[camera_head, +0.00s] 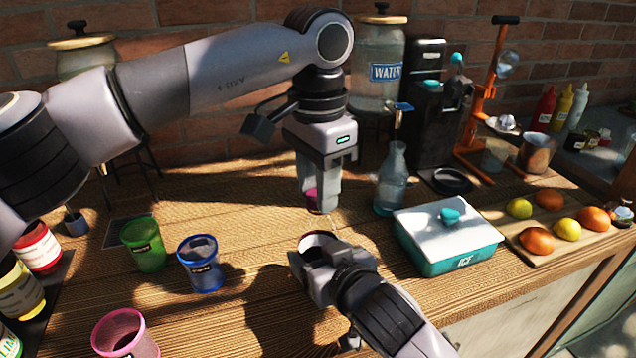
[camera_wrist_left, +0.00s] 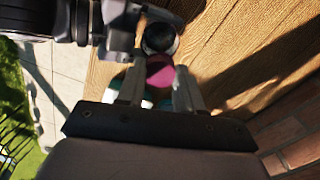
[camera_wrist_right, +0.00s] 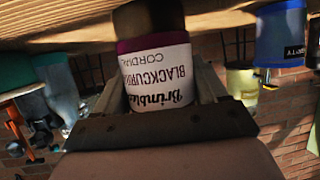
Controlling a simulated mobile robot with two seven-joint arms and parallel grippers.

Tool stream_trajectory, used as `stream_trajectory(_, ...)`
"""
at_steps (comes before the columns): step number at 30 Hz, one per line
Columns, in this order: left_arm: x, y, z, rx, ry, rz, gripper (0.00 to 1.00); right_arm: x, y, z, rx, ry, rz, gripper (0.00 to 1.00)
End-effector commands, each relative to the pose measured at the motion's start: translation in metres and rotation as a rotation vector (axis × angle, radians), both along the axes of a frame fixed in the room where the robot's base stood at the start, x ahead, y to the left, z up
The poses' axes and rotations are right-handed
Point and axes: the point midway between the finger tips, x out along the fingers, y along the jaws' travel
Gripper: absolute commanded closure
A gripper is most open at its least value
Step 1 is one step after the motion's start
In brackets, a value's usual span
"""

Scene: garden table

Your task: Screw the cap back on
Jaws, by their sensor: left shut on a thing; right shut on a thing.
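My left gripper (camera_head: 318,200) points down over the table and is shut on a magenta cap (camera_head: 312,199). The cap also shows between the fingers in the left wrist view (camera_wrist_left: 160,76). My right gripper (camera_head: 318,258) is shut on the cordial jar (camera_head: 317,240), nearer the front. In the right wrist view the jar's white label (camera_wrist_right: 158,78) reads Blackcurrant cordial, upside down. The jar's dark round top (camera_wrist_left: 158,38) shows beside the cap in the left wrist view. The cap appears apart from the jar. The jar's lower part is hidden in the head view.
A teal ice box (camera_head: 460,262) and a glass carafe (camera_head: 391,185) stand to the right. Green (camera_head: 146,248), blue (camera_head: 203,272) and pink (camera_head: 125,338) cups stand to the left. A fruit board (camera_head: 540,256) lies at the far right. Bare wood lies between the cups and the jar.

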Motion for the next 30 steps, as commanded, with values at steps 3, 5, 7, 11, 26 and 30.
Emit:
stream_trajectory(3, 0.0, 0.0, 0.0, 0.0, 0.0, 0.001, 0.92, 0.0, 0.0, -0.001, 0.0, 0.001, -0.001, 1.0)
stream_trajectory(5, 0.0, 0.0, 0.0, 0.0, 0.0, 0.001, 0.61, 0.0, 0.0, -0.001, 0.0, 0.001, -0.001, 1.0)
stream_trajectory(7, 0.0, 0.0, 0.0, 0.0, 0.0, 0.002, 0.39, 0.0, 0.0, -0.001, 0.0, 0.001, -0.001, 1.0)
stream_trajectory(11, 0.0, 0.0, 0.0, 0.0, 0.0, 0.003, 0.39, 0.0, 0.0, 0.0, 0.0, 0.001, -0.001, 1.0)
stream_trajectory(26, 0.005, -0.003, 0.025, -0.001, -0.066, 0.301, 0.43, 0.0, 0.0, 0.0, 0.0, 0.001, 0.0, 1.0)
stream_trajectory(30, 0.005, -0.003, 0.028, -0.008, -0.063, 0.535, 0.43, 0.0, 0.0, 0.0, 0.0, 0.001, 0.0, 1.0)
